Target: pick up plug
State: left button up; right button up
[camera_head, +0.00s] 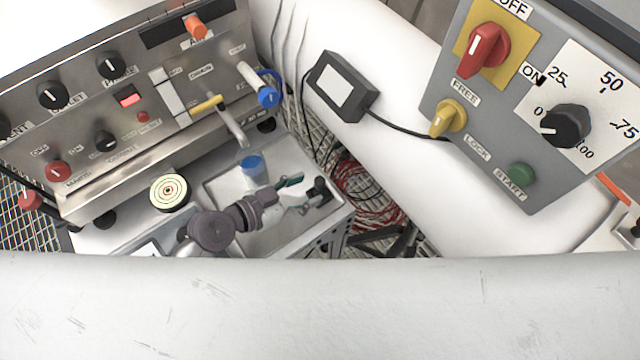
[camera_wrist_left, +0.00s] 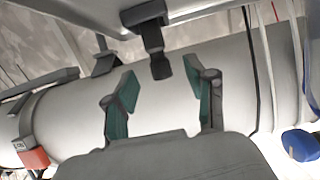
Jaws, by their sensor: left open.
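A black plug (camera_head: 320,188) is at the right side of the steel tray in the head view. In the left wrist view the black plug (camera_wrist_left: 154,42) shows at the top middle, just beyond the fingertips and roughly in line with the gap between them. My left gripper (camera_head: 297,193), with green finger pads, reaches over the tray from the left, its fingers pointing at the plug. In the left wrist view my left gripper (camera_wrist_left: 162,85) is open with nothing between its fingers. My right gripper is not in view.
A control panel (camera_head: 128,125) with knobs and a blue-ended lever (camera_head: 268,97) rises behind. A grey switch box (camera_head: 520,110) stands at the right. Red cables (camera_head: 362,188) lie below.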

aim_at(320, 185)
pick_arm(q)
jog(key=p+x, duration=0.1)
jog(key=x, duration=0.4)
jog(key=shift+s, duration=0.1)
grip_shut()
